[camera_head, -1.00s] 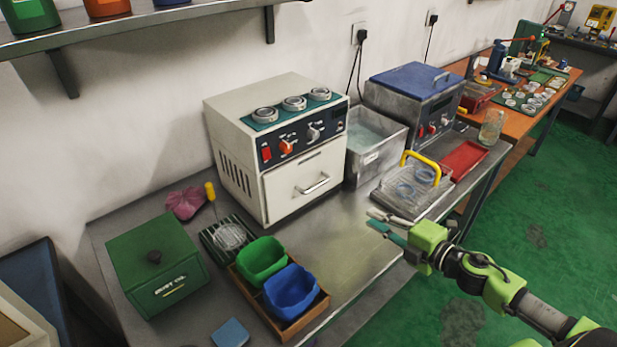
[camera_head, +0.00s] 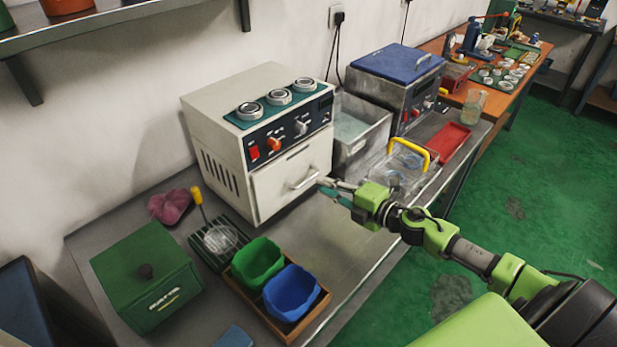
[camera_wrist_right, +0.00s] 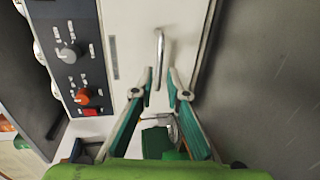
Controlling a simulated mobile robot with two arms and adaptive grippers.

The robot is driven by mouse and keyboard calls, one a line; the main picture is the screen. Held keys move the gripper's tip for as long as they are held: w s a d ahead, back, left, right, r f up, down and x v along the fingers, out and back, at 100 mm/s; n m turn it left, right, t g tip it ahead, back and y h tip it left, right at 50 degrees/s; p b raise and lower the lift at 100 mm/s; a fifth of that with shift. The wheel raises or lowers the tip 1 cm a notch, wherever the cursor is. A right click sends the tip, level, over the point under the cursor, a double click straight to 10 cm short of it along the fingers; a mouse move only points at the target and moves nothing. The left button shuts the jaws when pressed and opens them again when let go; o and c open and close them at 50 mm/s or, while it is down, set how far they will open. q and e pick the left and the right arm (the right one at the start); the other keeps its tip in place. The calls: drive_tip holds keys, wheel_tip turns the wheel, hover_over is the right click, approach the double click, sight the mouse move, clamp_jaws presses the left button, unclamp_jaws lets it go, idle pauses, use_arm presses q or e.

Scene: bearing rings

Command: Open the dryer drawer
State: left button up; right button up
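The dryer (camera_head: 215,125) is a cream box on the metal bench, with a dark control panel and several bearing rings on top. Its drawer front (camera_head: 285,180) is shut flush, with a metal bar handle (camera_head: 305,180). My right gripper (camera_head: 328,186) is just in front of the drawer, near the handle's right end. Contact cannot be told. My left gripper is not in view.
A wire basket with a yellow handle (camera_head: 412,150) stands right of the dryer, near my right arm. A steel basin (camera_head: 358,130) stands beside the dryer. Green (camera_head: 258,262) and blue (camera_head: 291,293) bins sit in front. The bench (camera_head: 335,235) before the drawer is clear.

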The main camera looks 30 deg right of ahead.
sight(309, 178)
drive_tip(key=x, duration=0.5)
drive_tip(key=shift+w+a+p, duration=0.15)
drive_tip(key=shift+w+p, duration=0.2)
drive_tip(key=shift+w, duration=0.05)
drive_tip(key=shift+w+a+f, duration=0.15)
drive_tip(key=shift+w, duration=0.25)
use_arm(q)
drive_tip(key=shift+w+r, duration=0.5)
use_arm(e)
clamp_jaws()
